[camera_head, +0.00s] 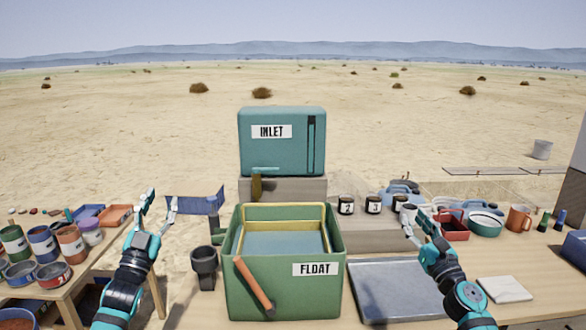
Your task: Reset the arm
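My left gripper (159,208) is raised at the left, between the left table and the green FLOAT bin (285,295). Its two fingers are spread and nothing shows between them. My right gripper (416,226) is at the right, over the back edge of a grey tray (395,290). Its fingers look apart, with no object seen held. Behind its fingertips is a pale cup (408,211), which they partly cover.
A teal INLET box (281,145) stands on a block behind the bin. An orange-brown bar (254,284) leans at the bin's front. Cans and bowls crowd the left table (85,285). Jars, a red tray (453,229) and an orange mug (519,218) stand at right.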

